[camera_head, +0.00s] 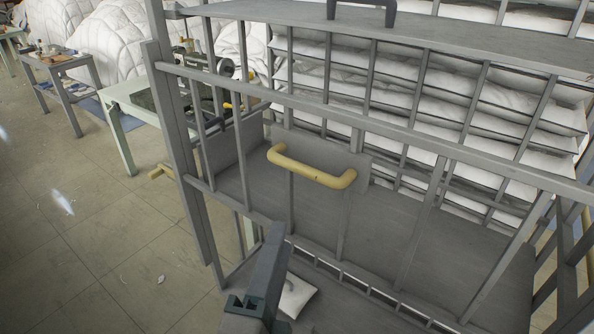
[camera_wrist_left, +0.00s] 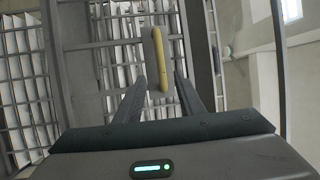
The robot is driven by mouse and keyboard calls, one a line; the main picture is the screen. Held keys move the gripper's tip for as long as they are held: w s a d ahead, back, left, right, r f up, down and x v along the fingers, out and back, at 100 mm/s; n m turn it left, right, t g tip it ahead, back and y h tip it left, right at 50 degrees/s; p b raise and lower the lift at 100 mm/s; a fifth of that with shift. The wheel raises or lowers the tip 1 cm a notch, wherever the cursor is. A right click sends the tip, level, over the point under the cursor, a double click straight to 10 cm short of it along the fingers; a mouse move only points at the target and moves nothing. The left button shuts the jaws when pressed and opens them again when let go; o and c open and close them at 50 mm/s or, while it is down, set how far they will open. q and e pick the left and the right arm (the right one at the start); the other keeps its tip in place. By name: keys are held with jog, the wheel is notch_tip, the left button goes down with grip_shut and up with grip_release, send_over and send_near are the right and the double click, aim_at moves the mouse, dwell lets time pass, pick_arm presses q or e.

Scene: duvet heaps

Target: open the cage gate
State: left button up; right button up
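The grey barred cage gate (camera_head: 435,142) stands in front of me and looks shut in line with the cage front. A yellow bar handle (camera_head: 312,170) is fixed to a grey plate on it. My left gripper (camera_head: 273,235) is below and a little left of the handle in the head view, apart from it. In the left wrist view its two fingers (camera_wrist_left: 161,90) are spread and empty. The handle (camera_wrist_left: 160,62) there lies ahead, with its near end in line with the gap between the fingertips. My right gripper is not in view.
The cage roof (camera_head: 440,30) carries a dark handle. Slatted shelves with white bedding (camera_head: 420,90) stand behind the cage. A pale table (camera_head: 125,97) and a small grey table (camera_head: 62,62) are at the left. The floor at left front is mostly free.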

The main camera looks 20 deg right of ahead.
aim_at(301, 174)
pick_arm(q)
jog(key=shift+d+r, duration=0.1)
jog(key=p+x, duration=0.5)
jog(key=x, duration=1.2)
jog(key=shift+r, duration=0.1)
grip_shut()
